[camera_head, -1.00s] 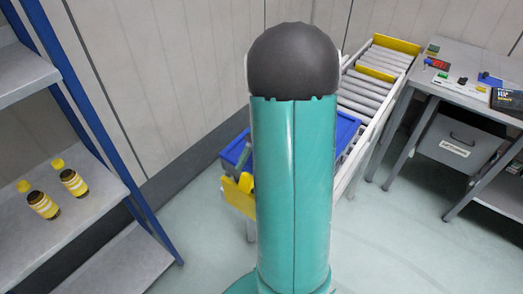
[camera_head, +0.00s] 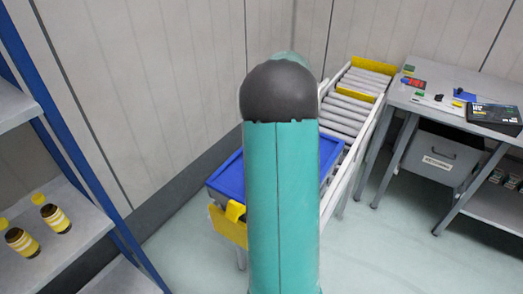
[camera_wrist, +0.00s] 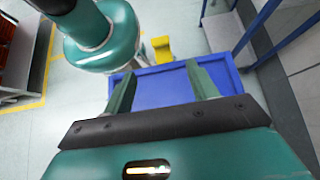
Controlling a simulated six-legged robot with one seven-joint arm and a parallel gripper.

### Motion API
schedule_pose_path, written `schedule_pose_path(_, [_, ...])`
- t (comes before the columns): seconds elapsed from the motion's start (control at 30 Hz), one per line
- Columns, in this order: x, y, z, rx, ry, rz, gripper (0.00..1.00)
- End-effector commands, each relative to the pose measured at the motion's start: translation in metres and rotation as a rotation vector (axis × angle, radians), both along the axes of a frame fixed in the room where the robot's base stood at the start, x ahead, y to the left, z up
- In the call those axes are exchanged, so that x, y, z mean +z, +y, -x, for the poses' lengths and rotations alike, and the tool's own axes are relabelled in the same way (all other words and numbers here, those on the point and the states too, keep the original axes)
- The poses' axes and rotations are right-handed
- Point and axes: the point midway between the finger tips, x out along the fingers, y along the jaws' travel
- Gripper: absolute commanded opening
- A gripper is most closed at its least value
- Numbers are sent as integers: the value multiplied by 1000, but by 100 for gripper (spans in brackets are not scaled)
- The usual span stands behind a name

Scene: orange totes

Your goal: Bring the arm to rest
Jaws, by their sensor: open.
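My arm stands in the middle of the head view, a teal link with a dark rounded joint on top, and it hides part of the conveyor. My gripper (camera_wrist: 162,88) shows in the wrist view with its two teal fingers apart and nothing between them. Beyond the fingertips lies a blue tote (camera_wrist: 165,92), which also shows in the head view (camera_head: 226,180) at the near end of the conveyor. The gripper itself is not visible in the head view.
A roller conveyor (camera_head: 350,104) runs back from the tote, with yellow end pieces. A shelf with blue posts (camera_head: 70,150) at left holds two yellow-labelled bottles (camera_head: 56,218). A workbench (camera_head: 440,100) with small items and a black box (camera_head: 495,114) stands at right. Open floor lies at front right.

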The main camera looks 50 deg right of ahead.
Motion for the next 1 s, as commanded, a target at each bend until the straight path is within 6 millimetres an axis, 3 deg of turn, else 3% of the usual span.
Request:
schedule_pose_path(0.37, [0,1,0,2,-1,2,58])
schedule_pose_path(0.47, [4,9,-3,22,-17,22,58])
schedule_pose_path(0.57, [12,30,-8,81,-62,78,58])
schedule_pose_path(0.77, [31,96,-15,278,-217,261,58])
schedule_pose_path(1.0, [45,170,-9,541,-443,485,58])
